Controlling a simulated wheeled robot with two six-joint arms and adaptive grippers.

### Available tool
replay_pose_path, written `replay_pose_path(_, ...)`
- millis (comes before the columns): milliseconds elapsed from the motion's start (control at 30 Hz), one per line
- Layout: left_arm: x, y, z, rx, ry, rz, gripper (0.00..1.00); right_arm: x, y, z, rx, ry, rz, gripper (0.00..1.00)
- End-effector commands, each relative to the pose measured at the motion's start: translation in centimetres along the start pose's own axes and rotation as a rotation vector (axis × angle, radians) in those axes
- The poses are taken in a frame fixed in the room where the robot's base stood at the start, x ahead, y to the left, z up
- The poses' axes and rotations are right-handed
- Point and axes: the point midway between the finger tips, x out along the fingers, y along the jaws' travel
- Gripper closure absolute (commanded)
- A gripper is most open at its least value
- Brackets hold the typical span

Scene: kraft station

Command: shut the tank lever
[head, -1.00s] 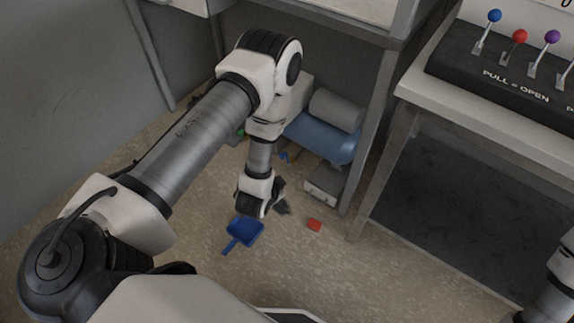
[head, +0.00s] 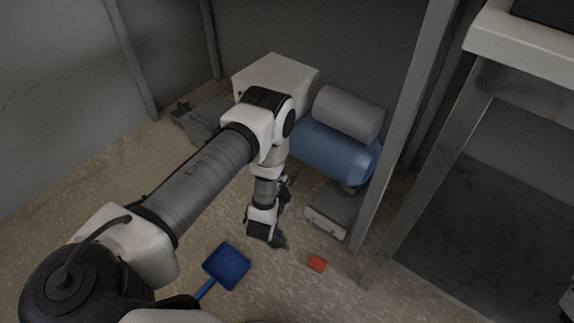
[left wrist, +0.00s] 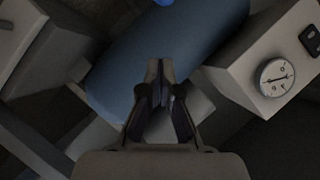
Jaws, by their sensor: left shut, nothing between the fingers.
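The tank also fills the middle of the left wrist view (left wrist: 120,85). My right gripper is not in view.
A box with a round gauge (left wrist: 275,77) stands beside the tank in the left wrist view. A blue dustpan (head: 227,266) and a red block (head: 317,263) lie on the floor. A grey bench leg (head: 405,125) stands right of the tank.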

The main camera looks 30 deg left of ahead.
Motion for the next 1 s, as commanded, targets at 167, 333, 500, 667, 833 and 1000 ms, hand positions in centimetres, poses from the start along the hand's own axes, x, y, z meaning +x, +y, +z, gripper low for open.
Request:
replay_pose_path(167,1.4,0.1,0.1,-0.002,0.001,-0.002,1.0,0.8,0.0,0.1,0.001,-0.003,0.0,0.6)
replay_pose_path(333,4.7,0.3,0.3,-0.002,0.002,-0.003,1.0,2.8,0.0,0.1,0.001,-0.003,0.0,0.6)
replay_pose_path(500,8.5,0.4,0.3,-0.002,0.003,-0.003,1.0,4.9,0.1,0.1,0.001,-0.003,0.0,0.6)
replay_pose_path(667,9.7,0.3,1.8,-0.001,-0.005,0.002,1.0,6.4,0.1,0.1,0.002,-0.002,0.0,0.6)
replay_pose_path(833,8.9,0.1,3.5,-0.001,-0.002,0.001,1.0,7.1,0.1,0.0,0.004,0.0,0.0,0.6)
replay_pose_path(1000,8.6,0.0,3.8,-0.001,0.0,0.001,1.0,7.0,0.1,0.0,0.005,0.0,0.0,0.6)
